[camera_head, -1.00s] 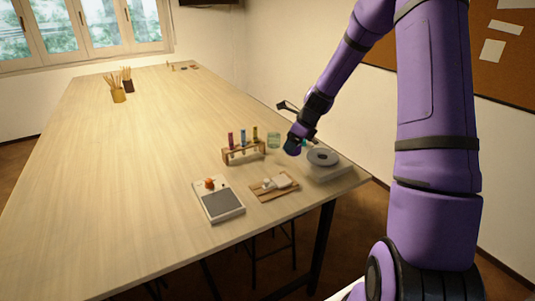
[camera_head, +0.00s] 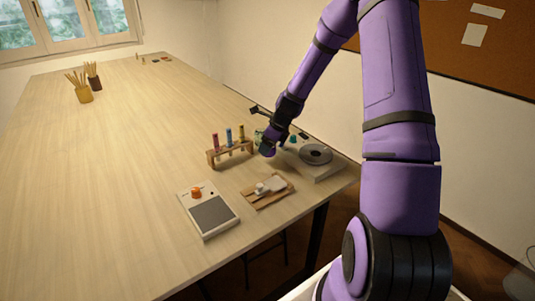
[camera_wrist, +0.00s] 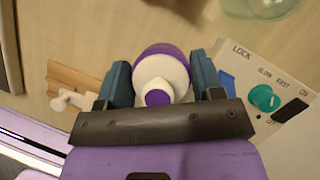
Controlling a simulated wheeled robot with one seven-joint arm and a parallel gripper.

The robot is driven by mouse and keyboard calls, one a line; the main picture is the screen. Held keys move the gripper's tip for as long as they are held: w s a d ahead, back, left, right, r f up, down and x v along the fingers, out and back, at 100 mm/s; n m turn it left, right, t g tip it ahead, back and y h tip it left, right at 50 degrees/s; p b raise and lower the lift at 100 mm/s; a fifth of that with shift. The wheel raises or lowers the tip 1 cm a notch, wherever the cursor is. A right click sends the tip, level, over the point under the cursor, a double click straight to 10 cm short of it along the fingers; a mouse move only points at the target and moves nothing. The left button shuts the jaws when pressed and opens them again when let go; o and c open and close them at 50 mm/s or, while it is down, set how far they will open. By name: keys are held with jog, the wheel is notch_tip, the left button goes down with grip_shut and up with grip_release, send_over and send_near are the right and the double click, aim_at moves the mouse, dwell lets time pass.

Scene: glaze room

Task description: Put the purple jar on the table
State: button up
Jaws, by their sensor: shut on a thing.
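The purple jar (camera_wrist: 160,60), white with a purple band and a purple knob, sits between my gripper's fingers in the wrist view. My gripper (camera_wrist: 160,82) is shut on it, one blue finger on each side. In the head view my gripper (camera_head: 267,147) is low over the near right part of the table (camera_head: 130,150), between the test-tube rack and the white turntable device; the jar is hidden there. I cannot tell whether the jar touches the table.
The tube rack (camera_head: 231,153) stands left of my gripper and the white device (camera_head: 325,170) with a round plate stands right. A wooden board (camera_head: 262,199) and a grey-topped scale-like device (camera_head: 209,221) lie nearer. A clear glass (camera_wrist: 258,6) is close by.

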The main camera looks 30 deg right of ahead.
jog(key=shift+f, duration=1.85)
jog(key=shift+f, duration=0.15)
jog(key=o, duration=1.1)
